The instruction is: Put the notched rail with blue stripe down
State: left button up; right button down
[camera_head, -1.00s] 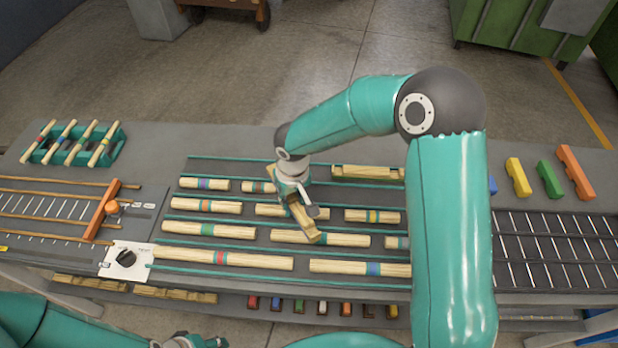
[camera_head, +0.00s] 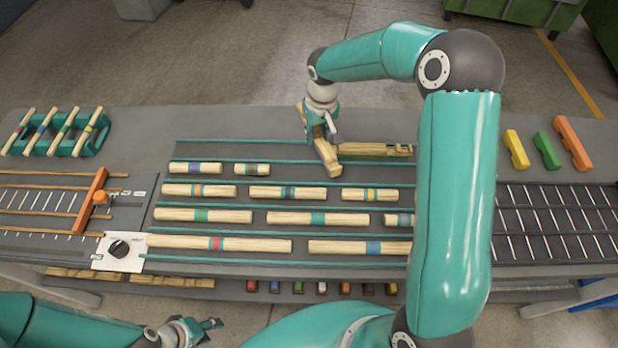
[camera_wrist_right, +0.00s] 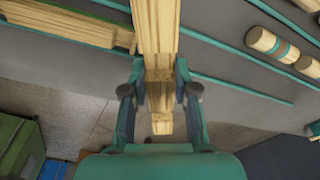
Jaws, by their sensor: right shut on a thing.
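My right gripper (camera_head: 322,130) is shut on a notched wooden rail (camera_head: 328,158), above the back part of the rows on the bench. The rail points toward the front, slightly slanted; its near end is beside the left end of another notched rail (camera_head: 372,150). In the right wrist view the rail (camera_wrist_right: 156,30) runs between the two fingers (camera_wrist_right: 159,88). No blue stripe shows on the held rail in either view. My left gripper (camera_head: 188,329) is at the bottom left, away from the rails; whether it is open is unclear.
Striped round rods lie in rows between teal strips (camera_head: 200,226). A teal rack (camera_head: 75,148) with several rods is at the left. An orange-barred slide (camera_head: 90,200) and a white dial plate (camera_head: 119,251) are nearby. Colored blocks (camera_head: 547,150) stand at the right. Bare bench lies behind the rows.

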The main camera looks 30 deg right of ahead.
jog(key=s+d+r+m+b, duration=0.1)
jog(key=d+r, duration=0.1)
jog(key=d, duration=0.7)
jog(key=s+d+r+m+b, duration=0.1)
jog(key=s+d+r+m, duration=0.1)
jog(key=d, duration=0.7)
jog(key=s+d+r+m+b, duration=0.1)
jog(key=s+d+r, duration=0.35)
jog(key=d, duration=0.25)
jog(key=s+d+r+m+b, duration=0.1)
jog(key=s+d+r, duration=0.2)
jog(key=s+d, duration=0.35)
jog(key=shift+h, duration=0.3)
jog(key=f, duration=1.4)
jog(key=shift+w+d+f, duration=0.2)
jog(key=shift+d+f, duration=0.1)
jog(key=shift+d, duration=0.1)
notch_tip(320, 180, down, 5)
jog(key=shift+r+p, duration=0.1)
jog(key=shift+p, duration=0.3)
jog(key=shift+f, duration=0.25)
jog(key=c, duration=0.9)
grip_release()
jog(key=shift+r, duration=0.1)
